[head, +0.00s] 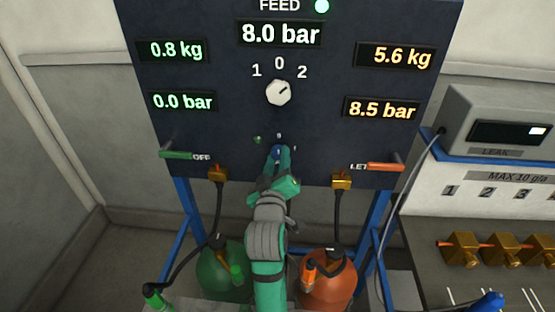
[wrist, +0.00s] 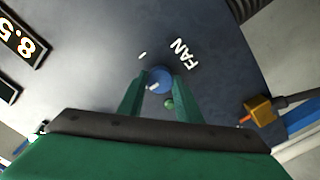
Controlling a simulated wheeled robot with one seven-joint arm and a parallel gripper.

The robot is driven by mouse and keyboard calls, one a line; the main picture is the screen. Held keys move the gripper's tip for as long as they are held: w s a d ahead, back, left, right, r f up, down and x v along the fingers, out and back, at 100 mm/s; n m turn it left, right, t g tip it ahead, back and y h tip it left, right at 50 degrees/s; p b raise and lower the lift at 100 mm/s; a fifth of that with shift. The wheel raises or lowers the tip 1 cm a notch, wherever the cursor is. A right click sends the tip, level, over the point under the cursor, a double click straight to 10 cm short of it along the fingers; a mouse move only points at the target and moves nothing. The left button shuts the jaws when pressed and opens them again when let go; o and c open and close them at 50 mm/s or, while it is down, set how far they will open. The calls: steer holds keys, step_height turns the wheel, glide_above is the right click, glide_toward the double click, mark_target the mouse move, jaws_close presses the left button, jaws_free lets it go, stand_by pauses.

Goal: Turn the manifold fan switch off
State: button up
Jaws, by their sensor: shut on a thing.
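The fan switch is a small blue knob (wrist: 160,79) on the dark panel, beside the white FAN label (wrist: 183,53). A white mark on the knob sits on its lower-left side in the wrist view. My gripper (wrist: 161,85) has its green fingers on both sides of the knob and is shut on it. In the head view my gripper (head: 279,155) reaches the lower middle of the panel and mostly covers the knob (head: 277,151). A small green lamp (head: 257,139) is left of it; whether it is lit is unclear. A white stroke (wrist: 142,55) is printed near the knob.
Above is a white selector dial (head: 279,93) marked 1, 0, 2. A green lever (head: 176,155) and an orange lever (head: 386,167) stick out at the panel's sides. Brass fittings with hoses (head: 342,179) and green and orange cylinders (head: 329,285) are below.

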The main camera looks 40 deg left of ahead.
steer(key=shift+r+n, duration=0.3)
steer(key=shift+n, duration=0.2)
steer(key=o, duration=1)
steer(key=shift+o, duration=0.2)
steer(key=shift+f, duration=0.15)
steer(key=v, duration=1)
steer(key=shift+s+d, duration=0.25)
steer(key=shift+w+f, duration=0.1)
steer(key=shift+f, duration=0.05)
